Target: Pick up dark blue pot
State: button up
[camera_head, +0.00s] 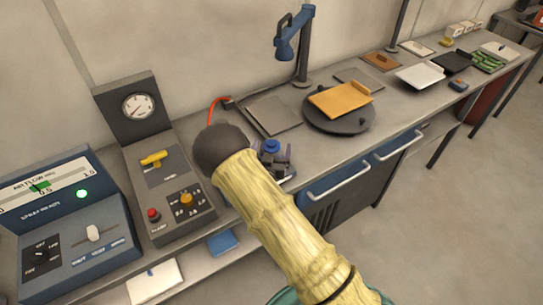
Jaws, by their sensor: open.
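A small blue round thing, which looks like the dark blue pot (272,146), shows on the bench just right of my arm's dark round joint. Dark grey finger-like parts of my gripper (275,162) show right beside and below it, close to the bench top. My gripper looks open. My pale yellow arm link hides part of this area, so I cannot tell whether the fingers touch the pot or stand around it.
Control panels (158,170) stand on the left of the bench. A dark round turntable (340,122) carries an orange board (341,99) to the right. A blue lamp (288,45) stands behind. Trays and small items line the far right. A red cable (213,108) lies at the back.

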jog(key=c, duration=1.3)
jog(key=shift+r, duration=0.1)
jog(key=shift+r+b, duration=1.1)
jog(key=shift+r, duration=3.85)
